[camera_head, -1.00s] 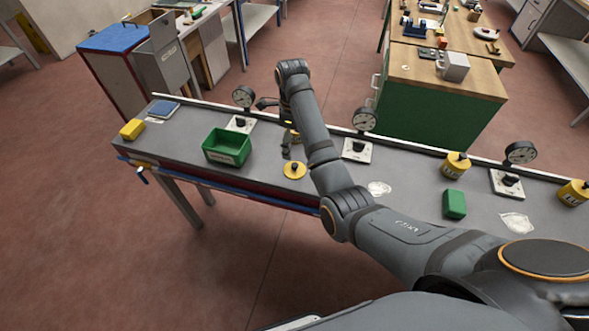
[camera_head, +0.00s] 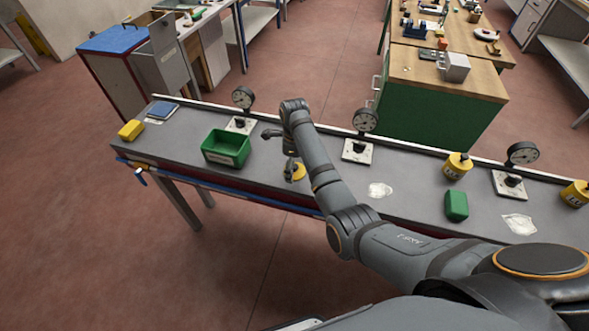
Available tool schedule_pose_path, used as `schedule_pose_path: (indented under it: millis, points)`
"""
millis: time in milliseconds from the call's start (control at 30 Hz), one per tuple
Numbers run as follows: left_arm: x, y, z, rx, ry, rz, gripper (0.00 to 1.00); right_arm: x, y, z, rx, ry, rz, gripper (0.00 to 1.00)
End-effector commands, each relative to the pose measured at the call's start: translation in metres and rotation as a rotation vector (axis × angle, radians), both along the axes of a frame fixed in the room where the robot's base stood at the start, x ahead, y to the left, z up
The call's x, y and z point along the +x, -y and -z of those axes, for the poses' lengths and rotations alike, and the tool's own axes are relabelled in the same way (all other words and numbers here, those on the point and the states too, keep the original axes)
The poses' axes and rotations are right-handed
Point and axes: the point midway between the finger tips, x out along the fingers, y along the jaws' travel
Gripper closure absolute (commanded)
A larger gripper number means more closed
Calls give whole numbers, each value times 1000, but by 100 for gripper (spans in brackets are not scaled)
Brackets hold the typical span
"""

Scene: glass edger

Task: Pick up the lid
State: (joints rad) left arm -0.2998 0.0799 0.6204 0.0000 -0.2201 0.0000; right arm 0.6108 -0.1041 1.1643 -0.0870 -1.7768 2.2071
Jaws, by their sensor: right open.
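The lid (camera_head: 300,174) is a small yellow disc lying on the grey bench, right of the green bin. My right gripper (camera_head: 290,168) points down at the lid and partly covers it. Its jaws are open, and I cannot tell whether its fingers touch the lid. My left gripper is not in view.
On the bench (camera_head: 335,184) stand a green bin (camera_head: 226,148), dial gauges on white bases, yellow canisters (camera_head: 457,165) and a green block (camera_head: 456,206). A yellow block (camera_head: 131,130) lies at the far left. Bench surface between the bin and lid is clear.

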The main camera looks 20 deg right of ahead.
Motion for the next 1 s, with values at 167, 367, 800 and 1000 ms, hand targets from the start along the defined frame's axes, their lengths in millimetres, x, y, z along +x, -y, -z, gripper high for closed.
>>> schedule_pose_path:
  millis: [167,367,800,1000]
  points:
    - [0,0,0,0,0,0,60,0,0,0,0,0,0,7]
    - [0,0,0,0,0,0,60,0,0,0,0,0,0,35]
    - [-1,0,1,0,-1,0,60,-1,0,1,-1,-3,0,94]
    - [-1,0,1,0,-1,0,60,-2,0,2,-1,-6,0,99]
